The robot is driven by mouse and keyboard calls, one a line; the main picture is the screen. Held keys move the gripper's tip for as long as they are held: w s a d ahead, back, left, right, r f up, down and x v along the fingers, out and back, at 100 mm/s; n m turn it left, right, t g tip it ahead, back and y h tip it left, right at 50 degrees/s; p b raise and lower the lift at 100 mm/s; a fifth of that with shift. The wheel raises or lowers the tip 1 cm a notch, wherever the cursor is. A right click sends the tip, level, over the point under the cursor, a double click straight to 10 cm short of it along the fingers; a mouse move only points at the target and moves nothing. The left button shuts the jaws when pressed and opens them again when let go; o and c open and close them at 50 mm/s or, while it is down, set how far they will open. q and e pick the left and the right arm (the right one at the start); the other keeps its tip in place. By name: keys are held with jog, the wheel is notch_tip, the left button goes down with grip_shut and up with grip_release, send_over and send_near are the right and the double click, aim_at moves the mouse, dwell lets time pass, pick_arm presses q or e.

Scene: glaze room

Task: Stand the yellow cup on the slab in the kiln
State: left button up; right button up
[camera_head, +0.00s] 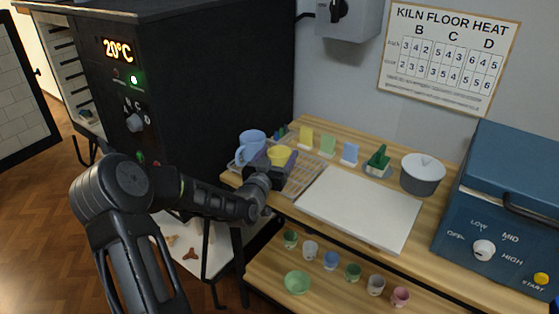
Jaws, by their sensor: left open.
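The yellow cup (280,154) is small and stands upright at the wooden rack on the left end of the table. My left gripper (273,166) is open at the cup, with its dark fingers to either side of it. The gripper hides the cup's lower part, and I cannot tell whether the fingers touch it. The kiln (200,75) is the big black cabinet at the left, reading 20°C, with its door (28,90) swung open. Its pale interior shows only as a narrow strip at the left; I cannot make out the slab clearly. My right gripper is out of view.
Several small cups stand on the lower shelf (330,290).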

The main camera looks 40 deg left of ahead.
pick_arm(q)
jog(key=shift+w+a, duration=0.2)
jog(key=shift+w, duration=0.45)
jog(key=shift+c, duration=0.2)
jog(key=c, duration=1.4)
notch_tip(320, 180, up, 10)
jog(key=shift+b, duration=0.45)
